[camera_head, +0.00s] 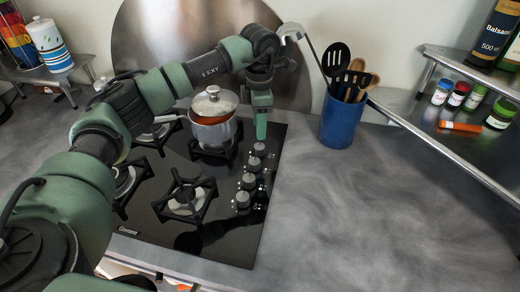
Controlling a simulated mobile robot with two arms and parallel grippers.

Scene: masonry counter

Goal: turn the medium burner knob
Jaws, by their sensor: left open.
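A black glass stove top (225,245) is set into the grey counter. A row of several dark grey knobs runs along its right side, from the far knob (259,149) to the near knob (243,200). I cannot tell which one belongs to the medium burner. My left gripper (261,132) points down at the far end of the row, its green fingertips just above or behind the far knob. It holds nothing that I can see. One finger mostly hides the other, and contact with the knob cannot be told. My right gripper is out of view.
A lidded pot (213,130) stands on the far right burner, close left of my gripper. A blue utensil holder (342,121) stands to the right. A metal shelf (440,120) with spice jars is at far right. The counter right of the stove is clear.

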